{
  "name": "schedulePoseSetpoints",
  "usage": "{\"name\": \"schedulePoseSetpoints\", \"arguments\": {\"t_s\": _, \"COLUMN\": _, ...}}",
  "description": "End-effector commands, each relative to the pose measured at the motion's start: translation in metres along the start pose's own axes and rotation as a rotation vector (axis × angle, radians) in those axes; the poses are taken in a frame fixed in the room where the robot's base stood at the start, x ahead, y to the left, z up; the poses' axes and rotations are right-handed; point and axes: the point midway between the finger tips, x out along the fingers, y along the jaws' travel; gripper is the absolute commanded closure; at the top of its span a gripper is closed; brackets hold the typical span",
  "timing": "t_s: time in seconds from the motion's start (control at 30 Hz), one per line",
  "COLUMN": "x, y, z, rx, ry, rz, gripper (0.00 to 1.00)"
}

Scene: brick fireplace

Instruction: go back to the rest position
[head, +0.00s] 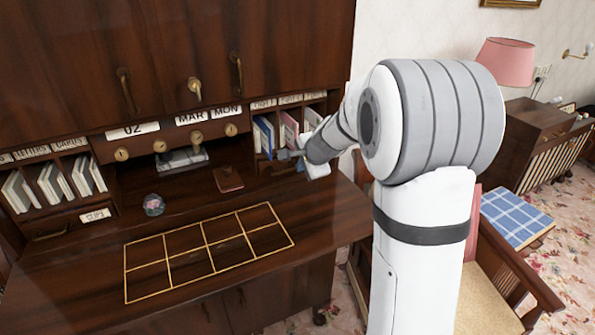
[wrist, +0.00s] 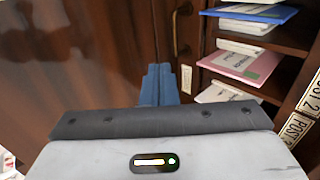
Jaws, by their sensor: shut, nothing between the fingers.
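My gripper (head: 291,155) is at the right side of the desk's back, in front of the right-hand pigeonholes, with my arm reaching in from the right. In the wrist view my gripper (wrist: 158,72) points toward the dark wood, beside the compartments. Its fingers are together with nothing between them. The pigeonholes hold a blue folder (head: 263,136), which also shows in the wrist view (wrist: 250,13), and a pink folder (head: 290,130), which also shows there (wrist: 241,65). I cannot tell whether the gripper touches the desk.
The desk top has a gold-lined grid (head: 207,249), a glass paperweight (head: 154,205) and a small brown book (head: 228,179). Left pigeonholes hold letters (head: 54,184). A wooden chair (head: 505,290) stands at the right, near a blue checked cloth (head: 516,217) and a pink lamp (head: 505,62).

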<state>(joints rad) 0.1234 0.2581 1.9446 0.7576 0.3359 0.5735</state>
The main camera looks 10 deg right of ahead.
Motion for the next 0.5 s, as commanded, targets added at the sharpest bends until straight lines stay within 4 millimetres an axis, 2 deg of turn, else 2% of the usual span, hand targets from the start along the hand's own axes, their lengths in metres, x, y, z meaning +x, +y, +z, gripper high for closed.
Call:
{"name": "schedulePoseSetpoints", "arguments": {"t_s": 0.17, "x": -0.016, "y": 0.000, "z": 0.000, "rx": -0.004, "ry": -0.001, "rz": 0.001, "gripper": 1.00}}
{"name": "schedulePoseSetpoints", "arguments": {"t_s": 0.27, "x": -0.029, "y": 0.004, "z": 0.008, "rx": -0.054, "ry": -0.011, "rz": 0.008, "gripper": 1.00}}
{"name": "schedulePoseSetpoints", "arguments": {"t_s": 0.37, "x": -0.054, "y": 0.016, "z": 0.027, "rx": -0.180, "ry": -0.038, "rz": 0.032, "gripper": 1.00}}
{"name": "schedulePoseSetpoints", "arguments": {"t_s": 0.5, "x": -0.104, "y": 0.053, "z": 0.060, "rx": -0.457, "ry": -0.091, "rz": 0.094, "gripper": 1.00}}
